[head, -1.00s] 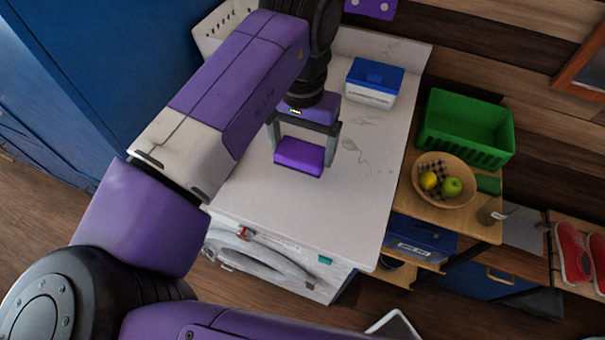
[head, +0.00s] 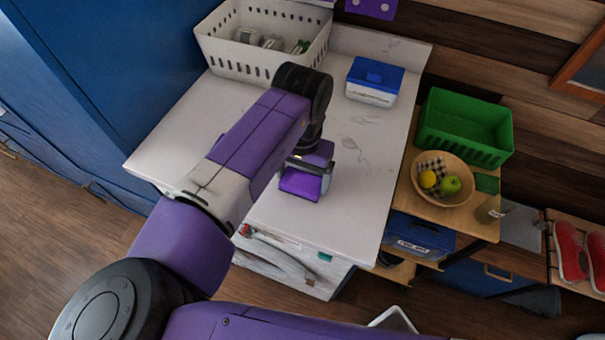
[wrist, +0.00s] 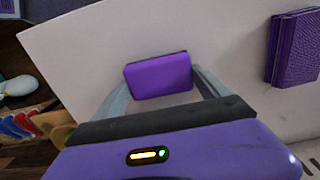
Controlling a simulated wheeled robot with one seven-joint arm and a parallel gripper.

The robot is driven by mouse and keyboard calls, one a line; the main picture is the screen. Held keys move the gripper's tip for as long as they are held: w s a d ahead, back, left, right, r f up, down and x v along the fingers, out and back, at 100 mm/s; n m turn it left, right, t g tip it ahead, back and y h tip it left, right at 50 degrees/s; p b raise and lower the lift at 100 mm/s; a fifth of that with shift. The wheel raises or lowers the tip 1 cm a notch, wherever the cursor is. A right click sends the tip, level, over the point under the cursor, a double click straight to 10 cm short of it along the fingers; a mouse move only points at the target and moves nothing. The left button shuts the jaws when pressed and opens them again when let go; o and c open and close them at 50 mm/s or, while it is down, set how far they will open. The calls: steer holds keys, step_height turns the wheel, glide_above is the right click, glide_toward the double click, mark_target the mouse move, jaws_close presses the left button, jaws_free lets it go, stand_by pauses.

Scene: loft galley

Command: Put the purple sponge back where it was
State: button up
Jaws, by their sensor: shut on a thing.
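The purple sponge (head: 300,184) is over the front part of the white counter (head: 345,215) in the head view. My gripper (head: 308,178) is shut on it. In the wrist view the sponge (wrist: 158,76) sits between my two grey fingers, with white counter surface around it. Whether its underside touches the counter cannot be told. My arm reaches in from the left and hides part of the counter.
A white perforated basket (head: 225,58) with items stands at the counter's back left. A blue-lidded box (head: 373,82) stands at the back right. A green crate (head: 470,150) and fruit bowl (head: 420,190) are on the wooden shelf. A purple textured object (wrist: 293,48) shows in the wrist view.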

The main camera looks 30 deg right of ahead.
mark_target(303, 179)
steer(key=o, duration=1)
steer(key=shift+o, duration=0.2)
step_height(303, 179, up, 12)
steer(key=b, duration=0.1)
